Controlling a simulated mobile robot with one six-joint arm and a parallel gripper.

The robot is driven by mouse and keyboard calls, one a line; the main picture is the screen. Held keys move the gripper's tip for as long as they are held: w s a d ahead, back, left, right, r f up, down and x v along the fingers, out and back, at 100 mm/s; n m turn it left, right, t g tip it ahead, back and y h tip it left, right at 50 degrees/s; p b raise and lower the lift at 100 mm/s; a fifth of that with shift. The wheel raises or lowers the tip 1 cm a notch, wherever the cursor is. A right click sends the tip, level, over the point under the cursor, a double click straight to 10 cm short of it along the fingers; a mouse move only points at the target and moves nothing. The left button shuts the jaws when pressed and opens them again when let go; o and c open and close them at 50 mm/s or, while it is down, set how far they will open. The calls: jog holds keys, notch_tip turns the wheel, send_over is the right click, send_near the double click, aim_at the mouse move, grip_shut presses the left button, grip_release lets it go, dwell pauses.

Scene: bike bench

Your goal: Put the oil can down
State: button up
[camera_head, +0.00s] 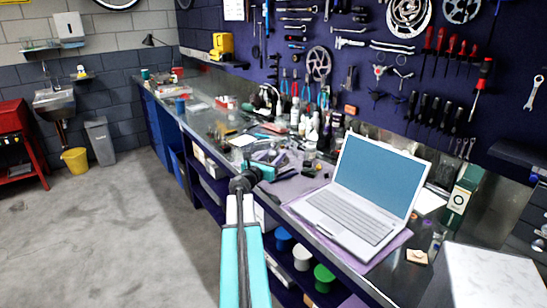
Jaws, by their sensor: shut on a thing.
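My teal and white arm reaches up from the bottom centre to my dark gripper (252,179), which is at the front edge of the workbench (312,236), left of the laptop. My gripper is shut on the oil can. The can is too small and dark here to tell apart from the gripper and the clutter behind it. I cannot tell whether the can touches the bench.
An open laptop (352,205) stands on a purple mat at the right. Bottles (310,130) and small tools crowd the bench behind my gripper. Tools hang on the purple wall panel (440,60). A white box (490,275) stands at the lower right.

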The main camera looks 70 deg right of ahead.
jog(key=o, duration=1.5)
jog(key=shift+a, duration=0.15)
jog(key=shift+w+a+r+b, duration=0.1)
jog(key=shift+w+a+b, duration=0.15)
jog(key=shift+a, duration=1.7)
jog(key=shift+w+a+f+b, duration=0.15)
jog(key=shift+a+b, duration=0.15)
jog(key=shift+a, duration=1.65)
jog(key=shift+w+a+r+b, duration=0.15)
jog(key=shift+w+a+b, duration=0.1)
jog(key=shift+a, duration=1.7)
